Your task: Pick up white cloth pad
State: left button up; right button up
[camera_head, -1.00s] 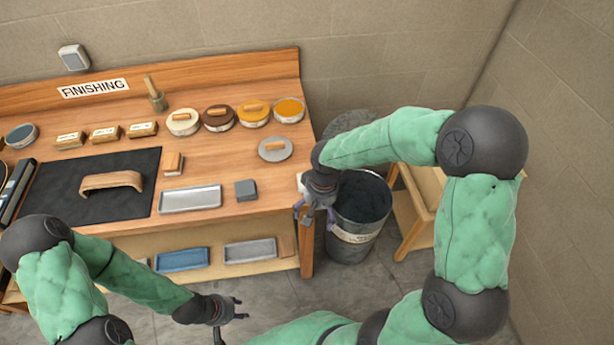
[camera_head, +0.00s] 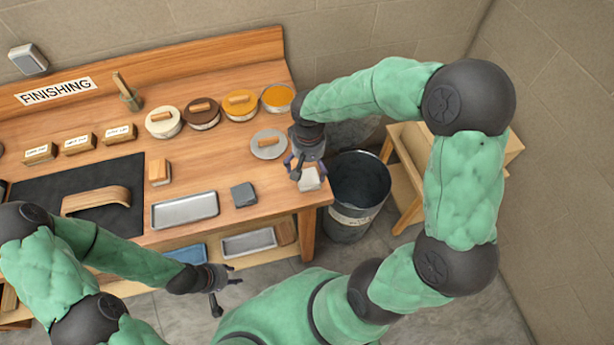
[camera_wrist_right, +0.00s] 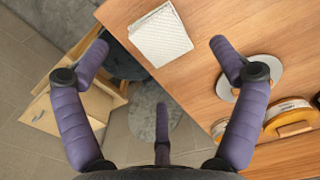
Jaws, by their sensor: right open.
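The white cloth pad (camera_head: 309,179) lies at the right front corner of the wooden bench. In the right wrist view the pad (camera_wrist_right: 160,36) shows as a quilted white square near the bench edge, ahead of the spread fingers. My right gripper (camera_head: 302,170) is above and close to the pad, and its purple fingers (camera_wrist_right: 158,62) are open with nothing between them. I cannot tell whether a finger touches the pad. My left gripper (camera_head: 228,285) hangs in front of the bench, away from the pad, with its fingers apart and empty.
The wooden bench (camera_head: 275,195) holds a grey block (camera_head: 244,195), a metal tray (camera_head: 185,210), a grey round lid (camera_head: 268,144) and several round tins. A dark bin (camera_head: 357,190) stands right of the bench beside a wooden stand (camera_head: 405,185). Bare bench top lies left of the pad.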

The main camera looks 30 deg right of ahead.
aim_at(309, 179)
jog(key=shift+f, duration=0.75)
jog(key=shift+w+f, duration=0.15)
jog(key=shift+f, duration=0.35)
jog(key=shift+s+f, duration=0.2)
jog(key=shift+f, duration=0.25)
notch_tip(309, 179, down, 4)
jog(key=shift+f+b, duration=0.15)
jog(key=shift+b, duration=0.6)
jog(key=shift+s, duration=0.1)
jog(key=c, duration=1)
